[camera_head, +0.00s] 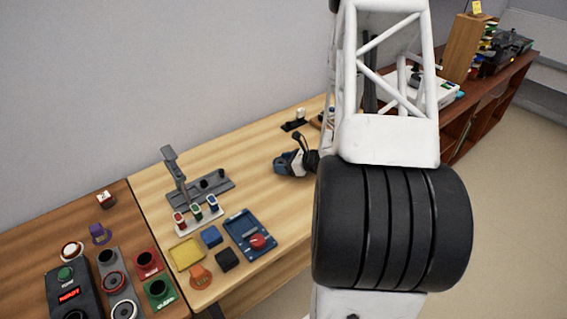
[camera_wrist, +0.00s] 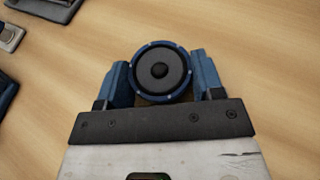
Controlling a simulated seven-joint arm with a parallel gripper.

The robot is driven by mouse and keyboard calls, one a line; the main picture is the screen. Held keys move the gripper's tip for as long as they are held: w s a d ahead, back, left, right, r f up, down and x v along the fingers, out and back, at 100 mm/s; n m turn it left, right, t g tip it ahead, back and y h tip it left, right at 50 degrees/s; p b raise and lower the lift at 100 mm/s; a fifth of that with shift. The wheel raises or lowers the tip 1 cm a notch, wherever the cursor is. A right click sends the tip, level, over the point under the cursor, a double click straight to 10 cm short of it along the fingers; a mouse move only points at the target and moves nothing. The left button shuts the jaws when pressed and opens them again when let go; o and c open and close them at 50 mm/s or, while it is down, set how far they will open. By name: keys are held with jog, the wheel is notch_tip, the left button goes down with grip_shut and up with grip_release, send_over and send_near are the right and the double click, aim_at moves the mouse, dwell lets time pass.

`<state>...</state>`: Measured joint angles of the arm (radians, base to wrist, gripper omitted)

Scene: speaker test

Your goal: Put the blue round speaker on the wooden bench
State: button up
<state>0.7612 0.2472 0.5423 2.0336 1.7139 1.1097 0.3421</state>
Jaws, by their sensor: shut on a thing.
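The blue round speaker (camera_wrist: 160,72), with a grey cone and dark centre, sits between the two blue fingers of my gripper (camera_wrist: 160,68). My gripper is shut on it, and the cone faces the wrist camera. In the head view my gripper (camera_head: 291,161) is low over the middle of the light wooden bench (camera_head: 247,158). In the head view the speaker cannot be told apart from the gripper. The bench also fills the wrist view behind the speaker (camera_wrist: 265,60). I cannot tell whether the speaker touches the bench.
A grey stand with a post (camera_head: 205,190), a blue tray with a red disc (camera_head: 240,222), a yellow tray (camera_head: 187,254) and small blocks crowd the bench's left. A darker table (camera_head: 30,250) at left holds several devices. Bare wood surrounds my gripper.

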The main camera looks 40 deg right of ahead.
jog(key=o, duration=1)
jog(key=shift+r, duration=0.1)
jog(key=shift+s+d+r, duration=0.15)
jog(key=shift+s+d, duration=0.05)
jog(key=shift+s, duration=0.1)
jog(key=shift+v, duration=5.6)
